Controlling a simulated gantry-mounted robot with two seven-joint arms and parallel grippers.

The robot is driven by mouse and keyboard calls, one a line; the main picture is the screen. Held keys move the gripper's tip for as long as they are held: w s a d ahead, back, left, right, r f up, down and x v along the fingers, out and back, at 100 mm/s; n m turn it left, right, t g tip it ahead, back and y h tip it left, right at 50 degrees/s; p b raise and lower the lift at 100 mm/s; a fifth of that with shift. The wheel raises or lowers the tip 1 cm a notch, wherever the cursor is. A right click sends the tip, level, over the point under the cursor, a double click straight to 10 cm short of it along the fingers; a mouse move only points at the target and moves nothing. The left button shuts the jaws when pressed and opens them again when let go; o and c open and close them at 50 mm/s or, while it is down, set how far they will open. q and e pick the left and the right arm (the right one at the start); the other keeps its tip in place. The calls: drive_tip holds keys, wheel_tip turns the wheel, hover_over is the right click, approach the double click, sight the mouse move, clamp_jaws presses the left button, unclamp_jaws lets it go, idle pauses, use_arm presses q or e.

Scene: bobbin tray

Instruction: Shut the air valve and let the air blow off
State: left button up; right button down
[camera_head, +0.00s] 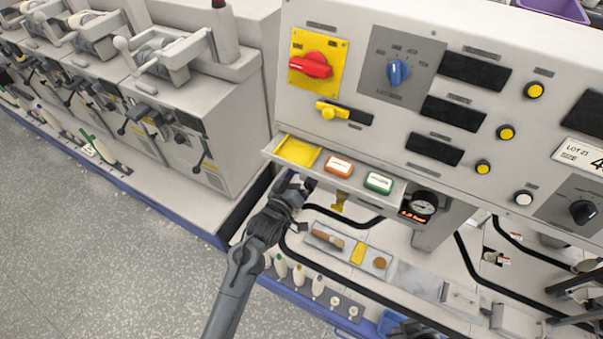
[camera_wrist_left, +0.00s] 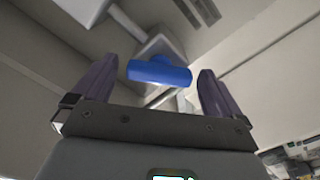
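A blue valve handle (camera_wrist_left: 160,72) shows in the left wrist view, lying crosswise under a grey housing. My left gripper (camera_wrist_left: 155,88) has its two dark fingers spread on either side of the handle, with gaps at both ends. I cannot tell how deep the handle sits between them. In the head view my left gripper (camera_head: 302,183) is just below the control panel's lower ledge, and I cannot make out the blue handle there. A round pressure gauge (camera_head: 424,205) is right of the gripper; its needle is too small to read. My right gripper is not in view.
The control panel (camera_head: 345,145) overhangs the gripper, with a red rotary switch (camera_head: 312,65), a blue knob (camera_head: 398,72), and orange (camera_head: 338,166) and green (camera_head: 379,182) buttons. Below lies a tray (camera_head: 325,246) near black hoses. Open floor (camera_head: 90,250) is at the left.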

use_arm(q)
drive_tip(key=p+v, duration=0.1)
drive_tip(key=v, duration=0.9)
drive_tip(key=shift+s+a+p, duration=0.25)
drive_tip(key=shift+s+p, duration=0.1)
drive_tip(key=shift+p, duration=0.05)
